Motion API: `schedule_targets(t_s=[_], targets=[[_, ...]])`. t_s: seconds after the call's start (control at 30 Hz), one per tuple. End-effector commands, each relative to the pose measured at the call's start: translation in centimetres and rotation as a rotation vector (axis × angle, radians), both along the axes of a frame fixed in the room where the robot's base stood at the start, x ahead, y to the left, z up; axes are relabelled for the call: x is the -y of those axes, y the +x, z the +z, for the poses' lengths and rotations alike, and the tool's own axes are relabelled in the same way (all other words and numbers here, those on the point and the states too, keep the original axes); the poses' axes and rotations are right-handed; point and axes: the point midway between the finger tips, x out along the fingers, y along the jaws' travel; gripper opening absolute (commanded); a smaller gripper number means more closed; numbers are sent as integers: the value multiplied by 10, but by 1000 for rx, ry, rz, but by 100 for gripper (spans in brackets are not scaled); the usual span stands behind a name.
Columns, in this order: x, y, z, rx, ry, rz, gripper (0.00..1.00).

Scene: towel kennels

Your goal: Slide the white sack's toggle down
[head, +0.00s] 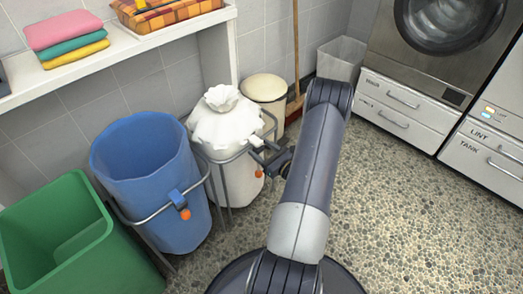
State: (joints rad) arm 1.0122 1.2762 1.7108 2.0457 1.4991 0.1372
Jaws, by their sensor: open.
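The white sack (226,130) hangs in a metal ring stand, left of the picture's middle. Its neck is gathered into a ruffled top that sticks up above the ring. An orange ball (259,173) shows at the sack's right side, just below my gripper; the rest of the toggle is hidden or too small to make out. My gripper (259,156) is open beside the sack's right side, close to the ring. I cannot tell whether it touches the toggle. My arm covers the floor right of the sack.
A blue sack (150,200) with its own blue toggle and orange ball (185,214) stands open to the left. A green bin (80,235) is at the lower left. A lidded cream bin (264,88), a broom handle (296,45) and a shelf (130,55) are behind. Pebbled floor (410,210) is clear at right.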

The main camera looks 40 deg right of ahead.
Motion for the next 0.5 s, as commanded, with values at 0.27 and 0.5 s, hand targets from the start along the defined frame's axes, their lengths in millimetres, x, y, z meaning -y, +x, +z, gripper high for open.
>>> schedule_targets(t_s=[0.27,0.5], targets=[[0,5,0,1,-1,-1,58],[0,5,0,1,0,-1,50]])
